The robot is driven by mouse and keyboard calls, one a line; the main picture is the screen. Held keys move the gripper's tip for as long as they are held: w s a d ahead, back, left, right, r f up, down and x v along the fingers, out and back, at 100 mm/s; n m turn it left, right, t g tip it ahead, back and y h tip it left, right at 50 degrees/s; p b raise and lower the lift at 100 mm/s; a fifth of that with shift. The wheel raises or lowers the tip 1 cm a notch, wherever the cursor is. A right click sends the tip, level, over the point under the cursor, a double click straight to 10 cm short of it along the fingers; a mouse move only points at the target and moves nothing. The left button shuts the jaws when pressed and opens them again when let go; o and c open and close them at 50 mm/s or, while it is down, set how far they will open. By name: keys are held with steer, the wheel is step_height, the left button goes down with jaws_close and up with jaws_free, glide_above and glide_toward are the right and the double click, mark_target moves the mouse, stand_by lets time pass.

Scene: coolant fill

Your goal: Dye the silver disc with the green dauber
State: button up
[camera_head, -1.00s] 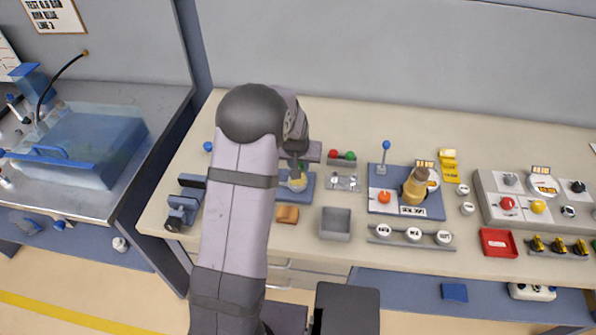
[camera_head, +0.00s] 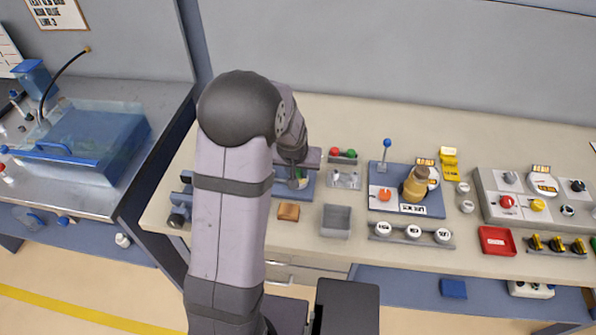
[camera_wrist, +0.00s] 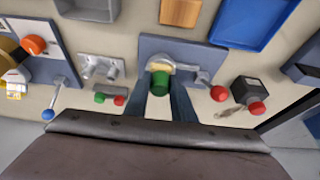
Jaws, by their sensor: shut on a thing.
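In the wrist view my gripper (camera_wrist: 163,97) is shut on the green dauber (camera_wrist: 159,83), its two dark fingers on either side of it. The dauber is over the blue plate fixture (camera_wrist: 190,50), with its lower end at a pale yellowish round part (camera_wrist: 156,66). A grey bracket or lever (camera_wrist: 190,75) is beside it on the plate. I cannot clearly make out the silver disc; the dauber and fingers may hide it. In the head view my gripper (camera_head: 297,181) is low over the same fixture (camera_head: 306,192), mostly covered by my arm.
A rack (camera_head: 342,160) with a red and a green knob stands right of the fixture, near a clear-grey block (camera_head: 345,180). A grey bin (camera_head: 336,222) and a wooden block (camera_head: 289,211) are in front. A red-knobbed dark box (camera_wrist: 250,93) is close in the wrist view.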

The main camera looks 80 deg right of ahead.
steer(key=shift+r+p, duration=1.8)
steer(key=shift+r, duration=0.85)
